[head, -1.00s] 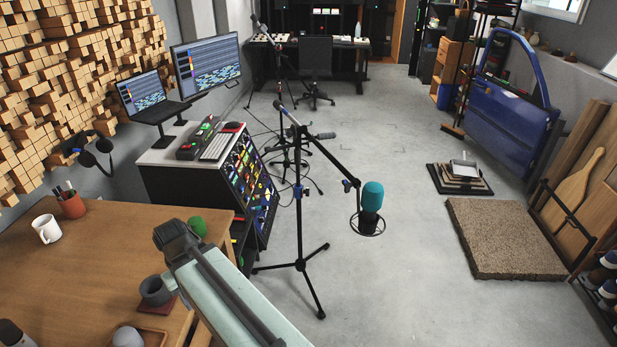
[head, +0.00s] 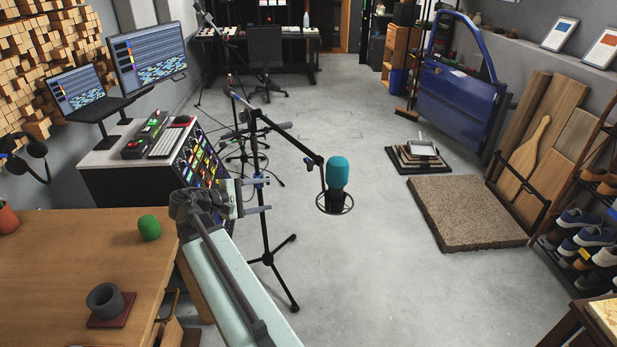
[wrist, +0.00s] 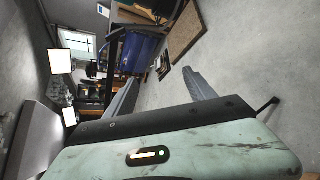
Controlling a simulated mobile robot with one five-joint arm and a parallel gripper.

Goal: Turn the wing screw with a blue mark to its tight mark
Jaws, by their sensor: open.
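The microphone stand (head: 265,215) stands on a tripod on the floor at the middle of the head view. Its boom carries a teal microphone (head: 338,172) in a ring mount. Small blue spots show on the stand near the boom joint and on the pole, but they are too small to tell a wing screw or its tight mark. My gripper (head: 266,195) is open and empty, pointing right, overlapping the pole in the picture; I cannot tell whether it touches. In the wrist view the two fingers of my gripper (wrist: 162,76) are apart with nothing between them.
A blue car door (head: 455,105) leans at back right.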

